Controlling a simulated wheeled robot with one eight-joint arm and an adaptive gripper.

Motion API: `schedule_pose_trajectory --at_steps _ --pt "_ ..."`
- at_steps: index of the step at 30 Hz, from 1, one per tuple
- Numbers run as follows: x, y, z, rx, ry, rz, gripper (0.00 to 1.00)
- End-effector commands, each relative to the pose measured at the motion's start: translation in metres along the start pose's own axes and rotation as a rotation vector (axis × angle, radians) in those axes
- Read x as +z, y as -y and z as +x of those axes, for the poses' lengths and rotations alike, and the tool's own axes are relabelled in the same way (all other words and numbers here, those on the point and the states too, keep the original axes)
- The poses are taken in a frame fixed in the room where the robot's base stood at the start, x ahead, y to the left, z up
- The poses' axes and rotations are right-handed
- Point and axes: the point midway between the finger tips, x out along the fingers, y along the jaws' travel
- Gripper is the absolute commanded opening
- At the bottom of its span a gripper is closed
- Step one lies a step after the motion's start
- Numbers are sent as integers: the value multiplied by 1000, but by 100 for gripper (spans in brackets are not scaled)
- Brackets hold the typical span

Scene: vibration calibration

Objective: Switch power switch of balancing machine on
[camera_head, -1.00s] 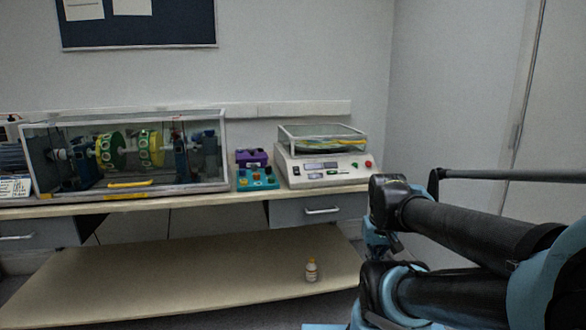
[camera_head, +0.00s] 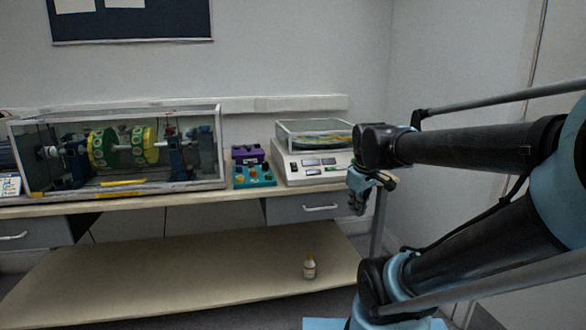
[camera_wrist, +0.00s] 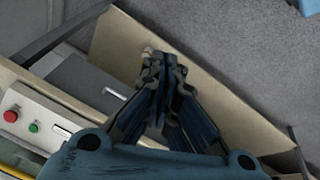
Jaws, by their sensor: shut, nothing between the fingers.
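The white balancing machine (camera_head: 313,173) with a clear-sided cover stands at the right end of the bench. Its front panel carries small displays and dark controls, too small to tell which is the power switch. In the wrist view, part of the machine shows at left, with a red button (camera_wrist: 11,116) and a green button (camera_wrist: 33,127). My gripper (camera_head: 357,204) hangs in front of and to the right of the machine, below its panel. In the wrist view my gripper's fingers (camera_wrist: 164,70) are together, pointing down past the bench edge, touching nothing visible.
A glass-sided rig (camera_head: 125,150) with green rotors and a teal and purple control box (camera_head: 252,176) stand left of the machine. A small bottle (camera_head: 309,268) stands on the low shelf (camera_head: 170,275). A drawer (camera_head: 300,208) sits below the bench. A wall closes the right.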

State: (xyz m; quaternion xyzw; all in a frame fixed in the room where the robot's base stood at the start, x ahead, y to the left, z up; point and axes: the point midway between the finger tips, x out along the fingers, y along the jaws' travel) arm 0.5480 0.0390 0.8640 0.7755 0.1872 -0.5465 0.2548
Motion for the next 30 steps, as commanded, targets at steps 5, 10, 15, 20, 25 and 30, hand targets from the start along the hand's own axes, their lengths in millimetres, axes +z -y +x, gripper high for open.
schedule_pose_trajectory --at_steps 5,10,15,20,25,30 --pt "-90 -15 -24 37 -76 -340 0" --pt "-176 -18 -42 88 -142 -659 0" --pt "-252 -10 -54 145 -198 -934 0" --pt "-297 -1 -60 186 -231 -1100 0" --pt "-315 4 -62 205 -243 -1170 0" --pt "-316 4 -62 207 -243 -1175 0"
